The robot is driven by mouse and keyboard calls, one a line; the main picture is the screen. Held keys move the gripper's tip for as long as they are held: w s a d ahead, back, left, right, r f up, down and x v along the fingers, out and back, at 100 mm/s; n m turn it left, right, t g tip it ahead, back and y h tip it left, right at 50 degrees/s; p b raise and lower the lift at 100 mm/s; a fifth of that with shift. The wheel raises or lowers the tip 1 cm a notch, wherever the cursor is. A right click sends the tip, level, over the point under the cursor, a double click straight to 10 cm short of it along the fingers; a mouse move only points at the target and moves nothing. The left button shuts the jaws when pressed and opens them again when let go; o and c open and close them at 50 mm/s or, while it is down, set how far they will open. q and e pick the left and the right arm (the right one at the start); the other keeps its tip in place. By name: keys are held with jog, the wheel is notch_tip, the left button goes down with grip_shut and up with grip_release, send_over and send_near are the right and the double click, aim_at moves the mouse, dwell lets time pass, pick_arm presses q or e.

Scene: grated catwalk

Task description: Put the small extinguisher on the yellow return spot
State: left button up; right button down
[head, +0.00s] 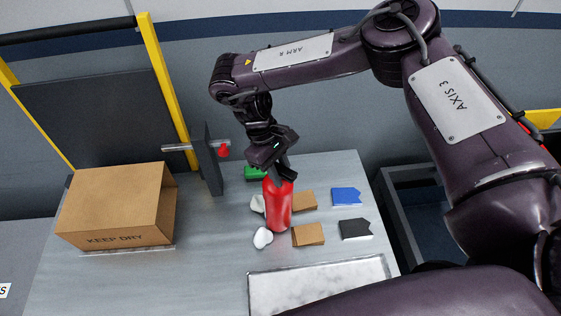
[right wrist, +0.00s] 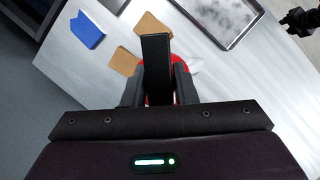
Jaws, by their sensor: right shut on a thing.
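The small red extinguisher (head: 278,205) stands upright on the grey table in the head view. My right gripper (head: 279,176) is above it, pointing down, and shut on its top. No yellow spot shows on the tabletop. My left gripper is not in view in the head view.
A cardboard box (head: 117,205) stands at the left. Brown pads (head: 308,235), a blue pad (head: 346,197), a black pad (head: 355,229), white lumps (head: 263,238) and a green block (head: 255,173) lie around the extinguisher. A framed tray (head: 320,283) is in front. A grey upright plate (head: 208,160) stands behind.

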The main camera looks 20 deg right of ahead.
jog(key=shift+w+f, duration=0.1)
jog(key=shift+f, duration=0.4)
jog(key=c, duration=1.5)
grip_release()
jog(key=shift+f, duration=0.2)
jog(key=o, duration=0.3)
jog(key=shift+s, duration=0.2)
jog(key=shift+o, duration=0.2)
jog(key=shift+r, duration=0.1)
